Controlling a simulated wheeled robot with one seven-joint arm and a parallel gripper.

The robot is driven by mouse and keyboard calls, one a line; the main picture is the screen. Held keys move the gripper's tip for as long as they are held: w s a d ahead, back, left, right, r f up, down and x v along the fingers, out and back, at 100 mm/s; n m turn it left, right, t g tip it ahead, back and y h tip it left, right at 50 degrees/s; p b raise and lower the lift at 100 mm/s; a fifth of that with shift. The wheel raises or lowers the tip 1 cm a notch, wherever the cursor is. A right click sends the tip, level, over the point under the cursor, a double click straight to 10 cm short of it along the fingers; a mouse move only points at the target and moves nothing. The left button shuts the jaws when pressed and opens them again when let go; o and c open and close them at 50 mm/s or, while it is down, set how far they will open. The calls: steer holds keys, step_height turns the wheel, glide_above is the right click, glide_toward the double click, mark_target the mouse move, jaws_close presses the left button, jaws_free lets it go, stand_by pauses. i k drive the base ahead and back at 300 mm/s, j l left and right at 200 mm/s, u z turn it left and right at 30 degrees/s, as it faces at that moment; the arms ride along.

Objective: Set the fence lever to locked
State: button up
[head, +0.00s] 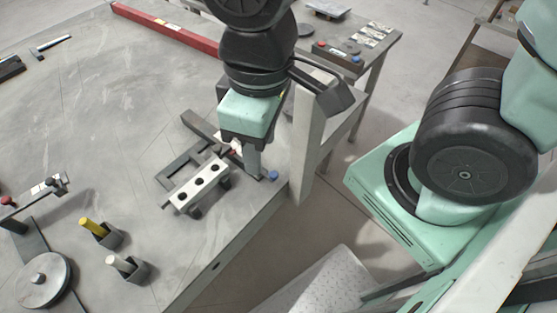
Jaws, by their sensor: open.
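A fixture with a pale, three-holed bar (196,186) and a dark frame (166,177) sits near the table's right edge. My gripper (252,164) points down just right of the bar's upper end, low over the table corner. A blue knob (271,175) is at the corner, right of the finger. I cannot tell which part is the fence lever, its setting, or whether my gripper touches it.
The grey table (110,130) has free room left of the fixture. A round disc (43,280) is front left. A long red bar (165,29) lies at the back.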

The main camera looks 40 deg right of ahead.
mark_target(273, 175)
steer(key=k+j, duration=0.25)
steer(key=j, duration=0.15)
steer(key=k+j+z, duration=0.1)
steer(key=k+j, duration=0.15)
steer(key=j, duration=0.2)
steer(key=k+j, duration=0.25)
steer(key=j, duration=0.15)
steer(key=z, duration=0.05)
